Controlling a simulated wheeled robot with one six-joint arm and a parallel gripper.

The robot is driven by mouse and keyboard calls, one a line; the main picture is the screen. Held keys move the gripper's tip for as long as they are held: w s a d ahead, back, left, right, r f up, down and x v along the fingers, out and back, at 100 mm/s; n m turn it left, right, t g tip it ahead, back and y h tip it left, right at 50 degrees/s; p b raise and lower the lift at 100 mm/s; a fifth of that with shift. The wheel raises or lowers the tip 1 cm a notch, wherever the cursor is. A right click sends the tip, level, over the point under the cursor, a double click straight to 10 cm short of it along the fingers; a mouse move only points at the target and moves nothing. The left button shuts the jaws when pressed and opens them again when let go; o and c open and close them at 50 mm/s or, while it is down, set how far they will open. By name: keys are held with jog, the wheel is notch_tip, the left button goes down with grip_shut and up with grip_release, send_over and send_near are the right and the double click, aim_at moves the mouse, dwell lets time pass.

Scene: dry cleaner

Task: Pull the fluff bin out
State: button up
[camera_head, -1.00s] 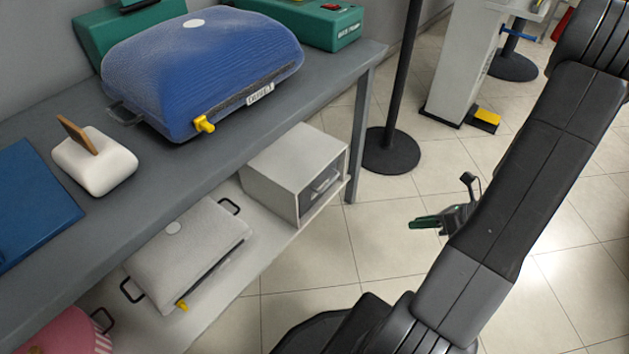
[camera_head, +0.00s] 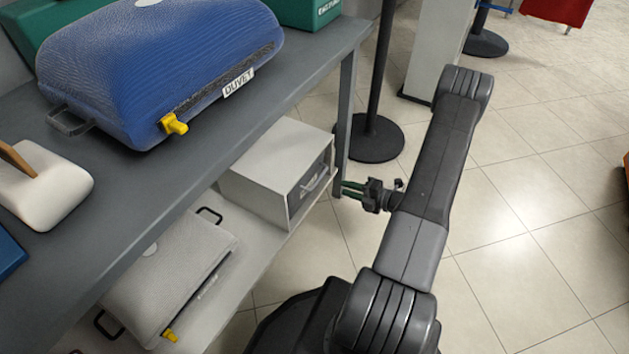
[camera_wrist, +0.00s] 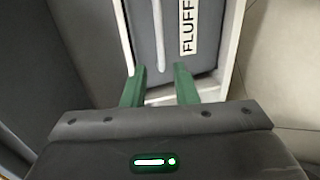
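The fluff bin is a dark grey drawer (camera_head: 310,189) in a light grey box (camera_head: 275,168) on the lower shelf. It looks shut in the box. Its front, with a FLUFF label (camera_wrist: 188,27), also fills the top middle of the wrist view. A pale bar handle (camera_wrist: 158,35) runs along that front; it shows in the head view too (camera_head: 315,182). My gripper (camera_head: 345,189) is open, with its green fingers pointing at the drawer front from the right. In the wrist view the handle's near end lines up with the gap between the fingertips (camera_wrist: 157,72). The fingers are not closed on it.
The grey table (camera_head: 215,125) stands over the lower shelf (camera_head: 255,255), and its leg (camera_head: 345,115) rises close behind my gripper. A black post base (camera_head: 370,140) stands behind. A grey bag (camera_head: 175,275) shares the shelf. The tiled floor (camera_head: 530,240) at right is open.

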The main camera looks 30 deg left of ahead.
aim_at(318, 179)
jog(key=b+x, duration=0.3)
jog(key=x, duration=0.9)
jog(key=shift+s, duration=0.1)
jog(key=shift+d, duration=0.1)
grip_shut()
